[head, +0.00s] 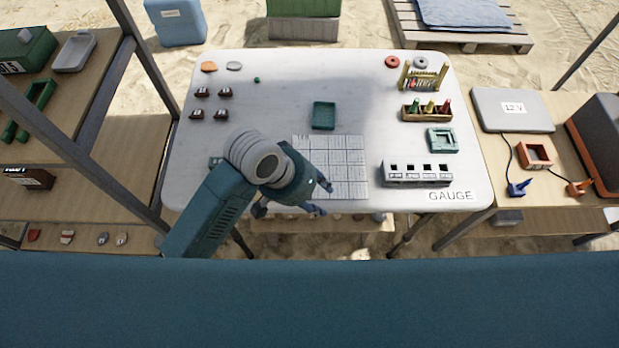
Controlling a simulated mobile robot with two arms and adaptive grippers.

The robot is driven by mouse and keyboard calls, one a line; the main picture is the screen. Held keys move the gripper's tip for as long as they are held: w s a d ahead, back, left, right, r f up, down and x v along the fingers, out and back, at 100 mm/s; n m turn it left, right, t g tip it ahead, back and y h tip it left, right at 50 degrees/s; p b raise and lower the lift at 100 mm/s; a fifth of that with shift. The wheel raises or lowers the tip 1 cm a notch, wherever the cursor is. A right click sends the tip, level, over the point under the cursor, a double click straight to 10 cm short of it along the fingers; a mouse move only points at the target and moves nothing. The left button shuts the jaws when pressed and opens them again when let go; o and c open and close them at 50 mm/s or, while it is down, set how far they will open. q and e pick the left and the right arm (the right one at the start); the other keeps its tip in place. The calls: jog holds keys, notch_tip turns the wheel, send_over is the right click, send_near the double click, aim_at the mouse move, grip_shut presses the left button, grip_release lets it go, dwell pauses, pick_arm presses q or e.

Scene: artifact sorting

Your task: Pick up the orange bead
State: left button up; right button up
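A small orange, flat oval piece (208,66) lies at the far left corner of the white table (300,90); I cannot tell whether it is a bead. A grey oval piece (234,66) lies just right of it, and a small round green bead (257,80) lies nearer. No round orange bead is clearly visible. My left gripper (290,210) is over the table's near edge, in front of the white grid, well away from these pieces. Its fingers look spread, with nothing visible between them. My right gripper is not in view.
Several small dark stands (222,114) line the table's left side. A green tray (324,115) stands behind the white grid (345,160). A rack (424,76), a wooden holder (427,112), a green frame (442,140) and a grey gauge block (416,174) fill the right side.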

pick_arm(q)
jog(key=w+a+r+g+y, duration=0.2)
jog(key=w+r+y, duration=0.3)
jog(key=w+r, duration=0.2)
notch_tip(320, 180, down, 6)
jog(key=shift+a+r, duration=0.15)
jog(key=shift+r, duration=0.1)
jog(key=shift+w+d+f+p, duration=0.1)
jog(key=shift+w+f+p, duration=0.05)
jog(key=shift+f, duration=0.75)
jog(key=shift+w+d+f+p, duration=0.1)
jog(key=shift+d+f+p, duration=0.1)
jog(key=shift+f, duration=0.7)
jog(key=shift+w+d+f+p, duration=0.1)
jog(key=shift+w+f+p, duration=0.05)
jog(key=shift+f, duration=0.75)
jog(key=c, duration=0.9)
